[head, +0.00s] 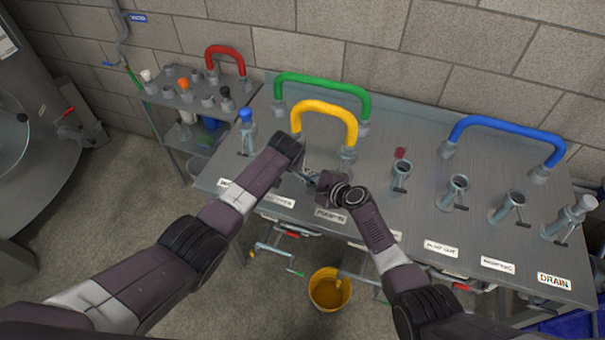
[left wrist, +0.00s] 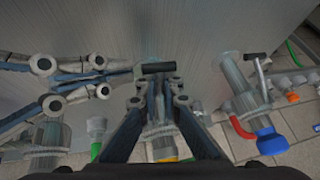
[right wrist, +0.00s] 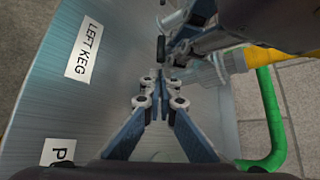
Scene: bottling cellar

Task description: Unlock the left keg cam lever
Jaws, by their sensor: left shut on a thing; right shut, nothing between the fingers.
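The left keg cam lever shows as a short black handle (left wrist: 158,68) between my left fingertips (left wrist: 159,86). It also shows in the right wrist view (right wrist: 160,48). My left gripper is shut on it. Behind the fingers is the grey coupling (left wrist: 160,142) at the left end of the yellow hose (head: 325,108). In the head view my left arm hides this port and the lever. The LEFT KEG label (right wrist: 83,48) lies on the panel beside it. My right gripper (right wrist: 161,82) is shut and empty, its tips close to the lever; whether they touch is unclear.
A blue-capped port (head: 247,130) stands left of my left gripper. The green hose (head: 325,85) arches behind the yellow one. Several open ports and the blue hose (head: 508,130) are to the right. A shelf cart (head: 190,98) stands left, and a yellow bucket (head: 329,290) sits below.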

